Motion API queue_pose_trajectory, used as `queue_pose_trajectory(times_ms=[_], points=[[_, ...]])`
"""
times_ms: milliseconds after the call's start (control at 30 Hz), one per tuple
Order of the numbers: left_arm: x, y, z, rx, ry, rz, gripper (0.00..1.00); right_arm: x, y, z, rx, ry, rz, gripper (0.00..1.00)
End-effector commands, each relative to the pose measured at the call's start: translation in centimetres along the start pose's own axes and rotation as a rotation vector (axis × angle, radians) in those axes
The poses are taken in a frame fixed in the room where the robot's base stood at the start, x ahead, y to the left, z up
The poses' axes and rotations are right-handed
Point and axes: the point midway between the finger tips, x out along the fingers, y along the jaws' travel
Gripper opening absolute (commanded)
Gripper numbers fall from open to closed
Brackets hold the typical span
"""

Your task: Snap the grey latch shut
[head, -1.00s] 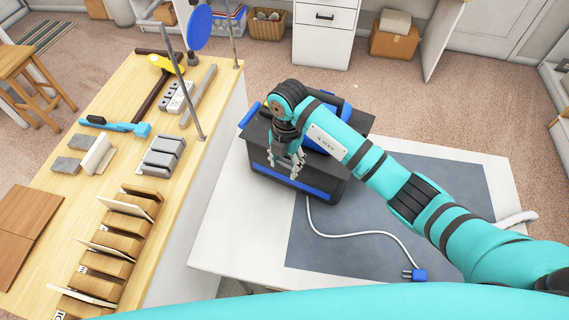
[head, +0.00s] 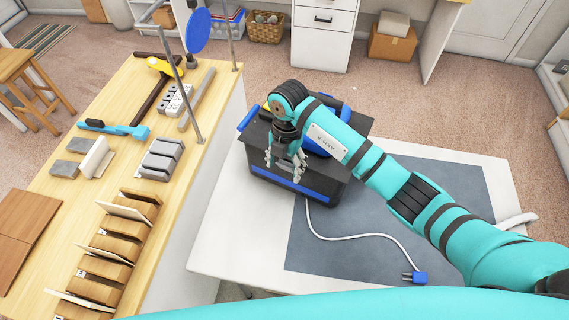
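A black case (head: 325,186) with blue trim stands on the white table in the middle of the head view. My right gripper (head: 284,166) is at the case's near side, over the upper part of its front. Its two grey fingers point down and stand apart, with nothing clearly between them. I cannot make out the grey latch; the gripper and wrist cover part of the case's front and top. I cannot tell whether the fingers touch the case. My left gripper is not in view.
The white table (head: 228,235) carries a dark grey mat (head: 330,255). A white cable (head: 345,236) ends in a blue plug (head: 420,277). A wooden bench (head: 60,215) on the left holds tools, grey blocks and a sorter rack. The near left of the white table is clear.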

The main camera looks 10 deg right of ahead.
Motion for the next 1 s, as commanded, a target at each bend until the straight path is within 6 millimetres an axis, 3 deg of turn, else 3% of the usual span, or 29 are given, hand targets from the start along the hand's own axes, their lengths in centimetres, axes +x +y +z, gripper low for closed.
queue_pose_trajectory(times_ms=[367,467,800,1000], points=[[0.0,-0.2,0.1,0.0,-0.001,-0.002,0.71,-0.6,0.0,0.0,0.0,-0.001,0.001,0.71],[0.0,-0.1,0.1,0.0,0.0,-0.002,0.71,-1.8,0.1,0.1,-0.001,-0.003,0.003,0.71],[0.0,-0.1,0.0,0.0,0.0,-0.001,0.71,-8.9,0.1,0.1,-0.002,-0.003,0.002,0.71],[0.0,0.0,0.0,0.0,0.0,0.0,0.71,-11.4,0.0,0.1,-0.001,0.0,0.0,0.71]])
